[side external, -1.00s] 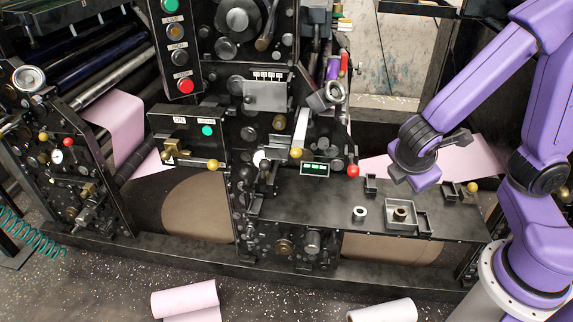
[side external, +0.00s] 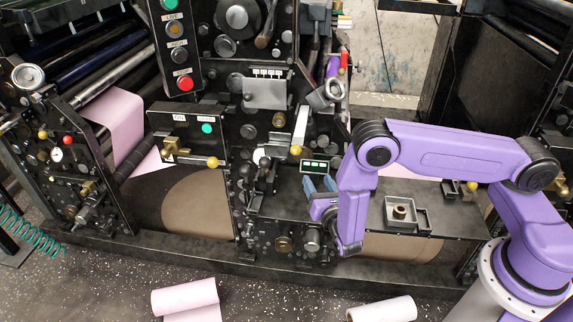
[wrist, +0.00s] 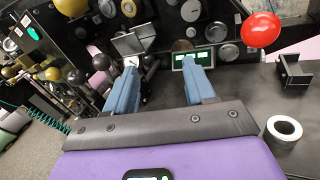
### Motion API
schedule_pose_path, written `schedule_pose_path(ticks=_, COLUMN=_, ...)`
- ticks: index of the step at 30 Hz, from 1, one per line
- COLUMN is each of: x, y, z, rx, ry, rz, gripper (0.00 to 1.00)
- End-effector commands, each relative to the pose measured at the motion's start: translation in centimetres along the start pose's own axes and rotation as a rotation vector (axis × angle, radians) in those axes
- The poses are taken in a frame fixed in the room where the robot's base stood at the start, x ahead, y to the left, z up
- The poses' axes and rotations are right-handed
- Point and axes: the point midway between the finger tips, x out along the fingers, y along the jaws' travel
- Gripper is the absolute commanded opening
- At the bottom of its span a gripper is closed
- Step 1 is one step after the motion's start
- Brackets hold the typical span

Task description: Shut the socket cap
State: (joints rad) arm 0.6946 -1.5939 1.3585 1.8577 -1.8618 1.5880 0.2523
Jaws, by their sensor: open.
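My gripper (side external: 319,183) is in front of the black machine panel, at the left end of the dark shelf. Its blue fingers are apart, with nothing held between them, as the wrist view also shows (wrist: 160,68). I cannot tell for certain which part is the socket cap. A grey tilted plate (wrist: 134,42) is beyond the left finger; a grey plate also shows on the panel in the side view (side external: 265,94). A small green-lit display (wrist: 192,60) is behind the right fingertip. My arm hides part of the shelf and panel in the side view.
A red knob (wrist: 261,29) and a white ring (wrist: 283,129) are to the right in the wrist view. Knobs and levers crowd the panel on the left.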

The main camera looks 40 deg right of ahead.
Motion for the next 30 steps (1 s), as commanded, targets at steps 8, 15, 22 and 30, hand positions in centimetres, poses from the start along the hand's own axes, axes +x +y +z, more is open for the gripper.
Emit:
schedule_pose_path(ticks=8, x=-0.5, y=0.2, z=-5.0, rx=-0.064, ry=0.022, rz=0.181, gripper=0.54)
schedule_pose_path(ticks=15, x=1.0, y=0.5, z=-5.4, rx=-0.062, ry=0.024, rz=0.191, gripper=0.54)
schedule_pose_path(ticks=22, x=4.9, y=1.2, z=-5.5, rx=-0.061, ry=0.022, rz=0.189, gripper=0.54)
schedule_pose_path(ticks=30, x=9.8, y=2.1, z=-5.6, rx=-0.063, ry=0.023, rz=0.19, gripper=0.54)
